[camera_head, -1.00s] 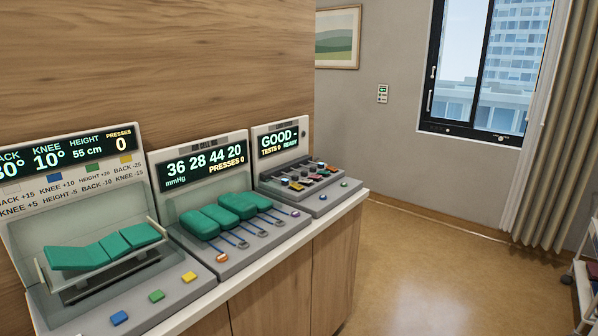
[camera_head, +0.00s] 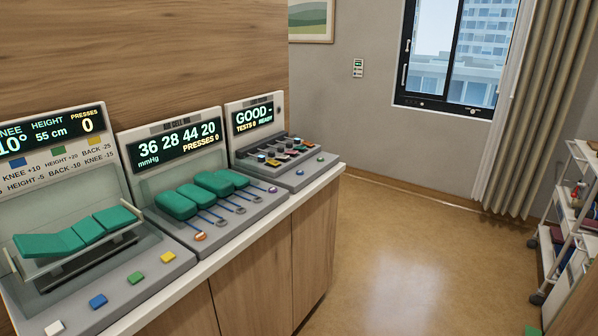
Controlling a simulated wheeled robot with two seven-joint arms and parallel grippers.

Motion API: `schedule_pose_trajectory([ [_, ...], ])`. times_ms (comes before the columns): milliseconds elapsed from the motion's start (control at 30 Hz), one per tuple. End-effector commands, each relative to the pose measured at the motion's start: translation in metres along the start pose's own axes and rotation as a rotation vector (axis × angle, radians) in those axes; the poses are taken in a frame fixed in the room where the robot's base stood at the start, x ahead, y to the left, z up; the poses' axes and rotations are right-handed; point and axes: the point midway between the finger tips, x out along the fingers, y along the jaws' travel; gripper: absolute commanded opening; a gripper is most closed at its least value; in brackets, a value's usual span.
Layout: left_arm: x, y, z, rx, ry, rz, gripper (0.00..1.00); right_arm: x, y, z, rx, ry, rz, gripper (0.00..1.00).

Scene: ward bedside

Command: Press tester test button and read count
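The tester (camera_head: 277,163) stands at the far right end of the counter. Below the screen is a sloped panel with several small coloured parts. On its front ledge are small buttons, among them a teal one (camera_head: 299,172) and a blue one (camera_head: 320,159); I cannot tell which is the test button. Neither of my grippers shows in the head view.
Left of the tester, an air-cell unit (camera_head: 172,149) reads "36 28 44 20 mmHg, PRESSES 0". Further left is a bed-model unit (camera_head: 112,189). The wooden counter's white edge (camera_head: 262,218) runs along the front. Open floor (camera_head: 400,250) lies right; a trolley (camera_head: 566,225) stands at the right edge.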

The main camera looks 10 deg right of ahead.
Motion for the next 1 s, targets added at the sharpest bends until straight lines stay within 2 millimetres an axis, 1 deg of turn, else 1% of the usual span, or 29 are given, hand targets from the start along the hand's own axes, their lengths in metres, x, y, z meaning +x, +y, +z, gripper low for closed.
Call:
schedule_pose_trajectory([
  [267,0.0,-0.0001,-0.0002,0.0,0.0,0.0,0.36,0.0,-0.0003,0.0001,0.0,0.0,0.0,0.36],
  [367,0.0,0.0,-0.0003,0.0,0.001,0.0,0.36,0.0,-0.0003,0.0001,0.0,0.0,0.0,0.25],
  [500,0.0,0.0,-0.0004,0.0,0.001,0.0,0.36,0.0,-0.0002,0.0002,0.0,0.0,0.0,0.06],
  [567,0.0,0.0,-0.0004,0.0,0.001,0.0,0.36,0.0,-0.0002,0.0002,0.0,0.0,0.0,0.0],
  [1000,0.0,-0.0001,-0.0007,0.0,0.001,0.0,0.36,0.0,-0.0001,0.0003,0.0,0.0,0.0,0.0],
])
